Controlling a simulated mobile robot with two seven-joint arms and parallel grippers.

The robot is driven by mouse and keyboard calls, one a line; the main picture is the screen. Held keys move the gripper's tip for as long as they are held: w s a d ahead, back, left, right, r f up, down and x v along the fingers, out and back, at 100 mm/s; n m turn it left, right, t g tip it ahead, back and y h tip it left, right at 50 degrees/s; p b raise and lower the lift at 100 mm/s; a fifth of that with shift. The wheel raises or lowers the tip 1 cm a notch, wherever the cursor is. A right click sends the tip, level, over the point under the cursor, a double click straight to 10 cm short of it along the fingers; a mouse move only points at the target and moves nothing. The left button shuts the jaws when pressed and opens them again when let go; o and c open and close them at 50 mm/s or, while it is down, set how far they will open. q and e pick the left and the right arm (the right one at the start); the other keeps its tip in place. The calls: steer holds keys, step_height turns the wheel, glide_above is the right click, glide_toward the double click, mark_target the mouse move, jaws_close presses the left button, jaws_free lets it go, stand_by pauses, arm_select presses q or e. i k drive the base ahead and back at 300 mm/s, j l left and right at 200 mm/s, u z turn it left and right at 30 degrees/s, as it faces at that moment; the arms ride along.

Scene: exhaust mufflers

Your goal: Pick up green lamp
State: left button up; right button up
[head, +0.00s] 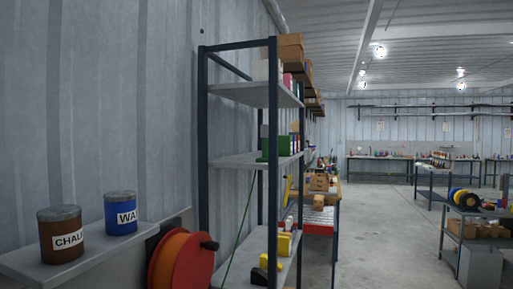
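A green object (280,148) stands on the middle board of the tall shelf rack (272,160). It is small and partly cut off by the dark rack post, so I cannot tell whether it is the green lamp. Nothing else in view is clearly a green lamp. Neither of my grippers is in view.
A brown can (60,236) and a blue can (121,214) stand on a grey ledge (60,268) at the left. A red-orange reel (182,262) is beside the rack. Yellow items (284,246) lie on a lower board. The concrete floor (375,235) to the right is open.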

mark_target(264, 127)
steer(key=i+l+u, duration=0.65)
steer(key=l+u, duration=0.2)
steer(key=l, duration=0.15)
steer(key=i+l+u, duration=0.15)
steer(key=l+u, duration=0.15)
steer(key=l, duration=0.15)
